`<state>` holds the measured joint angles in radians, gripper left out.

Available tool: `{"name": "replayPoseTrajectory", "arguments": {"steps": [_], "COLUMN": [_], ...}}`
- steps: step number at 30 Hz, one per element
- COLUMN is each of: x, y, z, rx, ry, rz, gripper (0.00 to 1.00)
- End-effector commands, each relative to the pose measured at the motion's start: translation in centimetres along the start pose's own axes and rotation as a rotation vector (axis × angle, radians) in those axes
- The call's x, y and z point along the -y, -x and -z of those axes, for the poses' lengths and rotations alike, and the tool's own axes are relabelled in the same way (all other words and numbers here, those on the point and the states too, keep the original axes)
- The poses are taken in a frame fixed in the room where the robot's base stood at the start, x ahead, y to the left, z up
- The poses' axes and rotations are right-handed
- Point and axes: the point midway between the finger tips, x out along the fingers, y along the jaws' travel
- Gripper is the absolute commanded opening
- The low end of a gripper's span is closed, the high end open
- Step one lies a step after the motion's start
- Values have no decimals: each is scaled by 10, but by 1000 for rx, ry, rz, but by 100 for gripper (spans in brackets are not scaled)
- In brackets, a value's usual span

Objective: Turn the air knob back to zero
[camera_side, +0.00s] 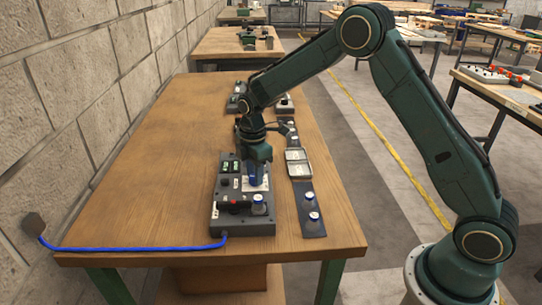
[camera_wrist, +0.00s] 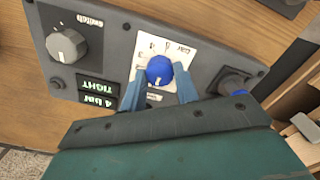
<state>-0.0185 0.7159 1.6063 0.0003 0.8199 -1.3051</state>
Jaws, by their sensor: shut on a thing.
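The air knob (camera_wrist: 159,69) is a round blue knob on a white dial plate (camera_wrist: 181,46) with printed marks. It sits on a dark grey control box (camera_side: 222,219) near the front of the wooden table. My gripper (camera_side: 254,180) points down over the box. In the wrist view its two blue fingers (camera_wrist: 160,88) stand on either side of the knob and are shut on it. The knob's pointer and the exact mark it faces are too small to read. Two green displays (camera_wrist: 97,92) on the box appear to read "TIGHT" and "4 bar", upside down.
A grey knob labelled "Switch" (camera_wrist: 66,45) is on the same box. A red button (camera_side: 234,211) and a blue-topped part (camera_side: 259,204) are near its front. A dark strip (camera_side: 305,199) with blue-topped pieces lies to the right. A blue cable (camera_side: 130,248) runs left. The table's left side is clear.

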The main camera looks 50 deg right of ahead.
Motion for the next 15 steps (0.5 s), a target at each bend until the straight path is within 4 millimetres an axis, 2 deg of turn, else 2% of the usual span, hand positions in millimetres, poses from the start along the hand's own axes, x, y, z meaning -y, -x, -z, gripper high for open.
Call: {"name": "replayPoseTrajectory", "arguments": {"steps": [15], "x": [-1], "y": [2], "z": [1], "rx": [-2], "ry": [70], "rz": [-4], "gripper": [8]}}
